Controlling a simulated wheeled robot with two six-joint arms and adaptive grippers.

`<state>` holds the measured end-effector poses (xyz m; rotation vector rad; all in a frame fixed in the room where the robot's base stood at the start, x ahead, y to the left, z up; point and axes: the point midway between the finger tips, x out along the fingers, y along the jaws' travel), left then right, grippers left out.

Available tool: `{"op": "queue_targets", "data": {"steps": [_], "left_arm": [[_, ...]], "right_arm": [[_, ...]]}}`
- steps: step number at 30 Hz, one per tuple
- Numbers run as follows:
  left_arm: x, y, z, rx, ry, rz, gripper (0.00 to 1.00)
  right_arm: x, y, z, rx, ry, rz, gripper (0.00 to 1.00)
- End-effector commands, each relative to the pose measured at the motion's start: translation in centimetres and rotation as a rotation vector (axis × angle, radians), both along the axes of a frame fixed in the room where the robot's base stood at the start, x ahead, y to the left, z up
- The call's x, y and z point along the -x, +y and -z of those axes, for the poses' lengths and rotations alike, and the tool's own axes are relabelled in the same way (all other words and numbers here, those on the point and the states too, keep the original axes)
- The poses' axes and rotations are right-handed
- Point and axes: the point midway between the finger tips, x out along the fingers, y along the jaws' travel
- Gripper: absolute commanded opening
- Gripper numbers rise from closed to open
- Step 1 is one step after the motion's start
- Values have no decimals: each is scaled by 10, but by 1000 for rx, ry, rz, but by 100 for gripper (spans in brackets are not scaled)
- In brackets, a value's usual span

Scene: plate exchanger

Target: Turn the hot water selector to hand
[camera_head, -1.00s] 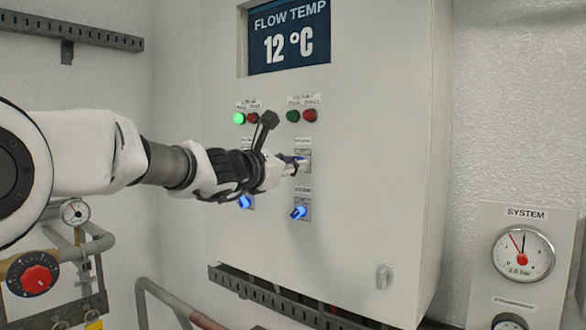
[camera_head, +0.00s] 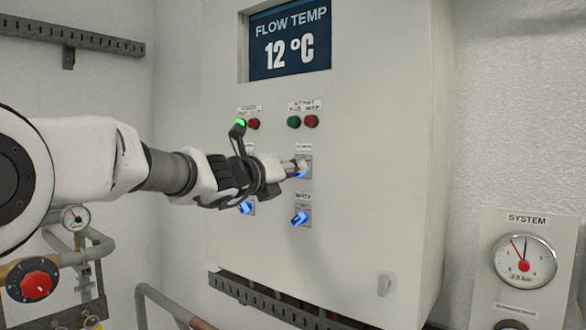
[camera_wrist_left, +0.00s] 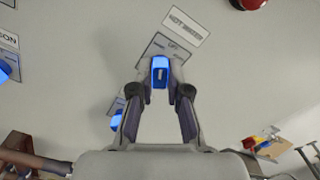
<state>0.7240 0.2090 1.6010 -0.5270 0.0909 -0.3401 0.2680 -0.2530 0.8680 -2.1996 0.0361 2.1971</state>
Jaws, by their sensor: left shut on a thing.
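The hot water selector is a blue knob (camera_wrist_left: 160,72) on a grey plate under a label that seems to read "HOT WATER" in the left wrist view. In the head view its plate (camera_head: 306,160) is at the upper right of the selectors, with the knob mostly hidden by my fingers. My left gripper (camera_head: 296,168) reaches it from the left. The gripper also shows in the left wrist view (camera_wrist_left: 160,80), with its two fingertips shut on the knob's sides. The selector's pointer position and marks are too small to read. My right gripper is not in view.
Another blue selector (camera_head: 300,218) sits just below, and one more (camera_head: 245,207) is to the lower left, partly behind my wrist. Green and red lamps (camera_head: 302,121) are above. A display (camera_head: 289,40) reads 12 °C. A pressure gauge (camera_head: 524,260) is at the right.

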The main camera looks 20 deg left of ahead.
Motion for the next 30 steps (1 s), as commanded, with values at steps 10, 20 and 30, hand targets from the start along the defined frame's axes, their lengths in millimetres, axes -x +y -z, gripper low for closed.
{"op": "queue_targets", "data": {"steps": [10,20,30], "left_arm": [[0,0,1,194,74,1,0],[0,0,2,253,95,1,0],[0,0,2,254,96,0,19]], "right_arm": [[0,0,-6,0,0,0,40],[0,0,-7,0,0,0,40],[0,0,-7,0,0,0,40]]}}
